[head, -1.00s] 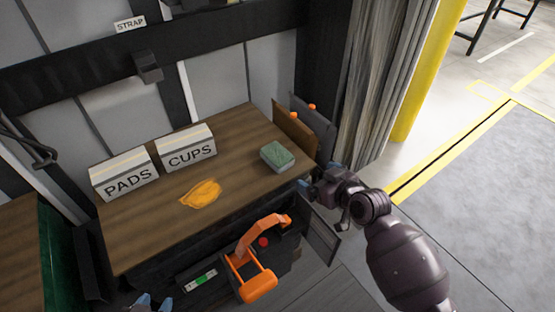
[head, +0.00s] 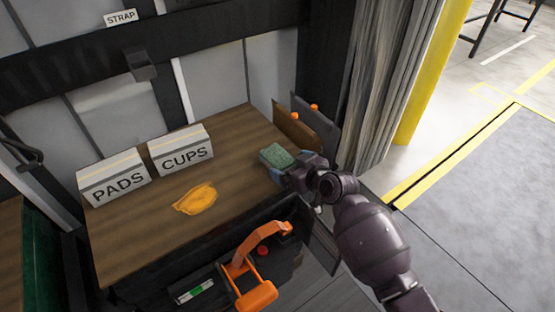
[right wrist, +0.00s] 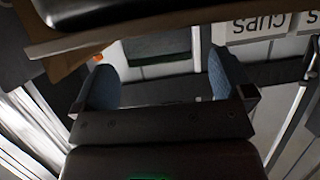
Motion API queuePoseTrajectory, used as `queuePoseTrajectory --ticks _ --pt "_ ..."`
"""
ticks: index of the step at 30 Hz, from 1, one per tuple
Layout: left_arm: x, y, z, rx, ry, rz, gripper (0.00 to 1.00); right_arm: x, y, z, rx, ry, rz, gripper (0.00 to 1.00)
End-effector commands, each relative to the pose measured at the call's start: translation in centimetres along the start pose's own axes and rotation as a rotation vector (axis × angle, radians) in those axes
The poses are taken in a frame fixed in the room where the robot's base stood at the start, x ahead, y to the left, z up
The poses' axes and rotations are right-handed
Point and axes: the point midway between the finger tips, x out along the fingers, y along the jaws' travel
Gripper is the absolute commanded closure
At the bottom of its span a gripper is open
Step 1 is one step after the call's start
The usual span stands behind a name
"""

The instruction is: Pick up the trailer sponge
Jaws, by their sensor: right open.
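In the right wrist view, which is upside down, the blue fingertips (right wrist: 166,84) are spread apart. A dark block with green edges, seemingly the sponge (right wrist: 157,47), shows between and beyond them. Whether a finger touches it cannot be told. My left gripper is out of view.
A PADS box (head: 114,178) and a CUPS box (head: 181,150) stand at the back left. A yellow-orange cloth-like patch (head: 195,198) lies mid-worktop. Upright brown and grey panels (head: 293,127) stand behind the sponge. An orange-handled item (head: 258,245) sits below the front edge.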

Motion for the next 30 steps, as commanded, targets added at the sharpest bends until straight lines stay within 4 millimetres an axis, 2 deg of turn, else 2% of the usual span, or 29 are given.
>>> queuePoseTrajectory --ticks 1,6,15,17,25,26,30 --pt "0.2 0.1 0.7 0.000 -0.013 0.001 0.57 1.0 -0.1 0.5 0.006 -0.004 -0.003 0.01" --pt "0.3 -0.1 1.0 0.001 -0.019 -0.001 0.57 2.7 -0.1 0.4 0.004 -0.005 -0.002 0.01" --pt "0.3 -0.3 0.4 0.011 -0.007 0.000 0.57 3.0 0.0 0.1 0.001 -0.001 0.000 0.01" --pt "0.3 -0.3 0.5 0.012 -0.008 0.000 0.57 3.0 0.0 0.1 0.001 -0.001 -0.001 0.09" --pt "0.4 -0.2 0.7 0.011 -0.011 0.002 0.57 3.0 0.0 0.1 0.001 -0.002 -0.001 0.50" --pt "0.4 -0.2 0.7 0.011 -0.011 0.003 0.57 3.0 0.0 0.1 0.001 -0.002 -0.001 0.53" --pt "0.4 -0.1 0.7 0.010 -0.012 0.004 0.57 3.0 0.0 0.1 0.001 -0.002 -0.001 0.54"
